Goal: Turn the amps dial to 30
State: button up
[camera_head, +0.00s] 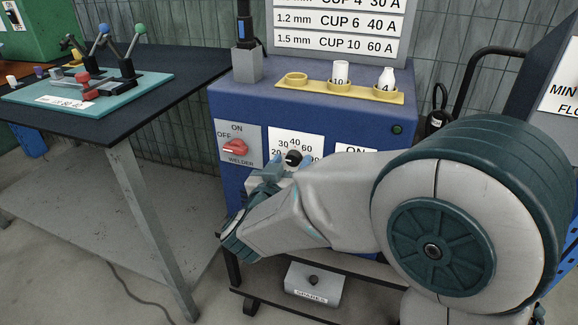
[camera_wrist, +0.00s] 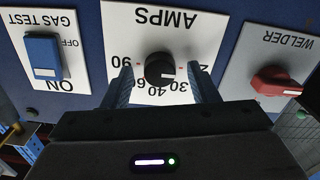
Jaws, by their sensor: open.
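The amps dial is a round black knob (camera_wrist: 159,69) on a white scale plate (camera_wrist: 160,20), seen upside down in the wrist view. Its white pointer mark faces right in that view, on the low-number side; I cannot tell the exact setting. In the head view the knob (camera_head: 293,157) shows below the 40, with 30 to its upper left. My gripper (camera_wrist: 160,76) is open, with one finger on each side of the knob and a visible gap to both. It also shows at the panel in the head view (camera_head: 289,164). The fingers hide part of the scale.
The red welder switch (camera_head: 234,147) is left of the dial. A gas test switch (camera_wrist: 46,58) is on its other side. A yellow cup rack (camera_head: 340,91) sits on the blue cabinet, under a settings chart (camera_head: 338,30). A dark bench (camera_head: 150,115) stands at left.

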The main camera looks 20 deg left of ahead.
jog(key=c, duration=1)
jog(key=shift+m, duration=0.3)
jog(key=m+b, duration=0.2)
jog(key=m, duration=0.1)
jog(key=shift+f+b, duration=0.15)
jog(key=shift+b, duration=0.2)
jog(key=m+b, duration=0.3)
jog(key=m, duration=0.2)
jog(key=o, duration=1)
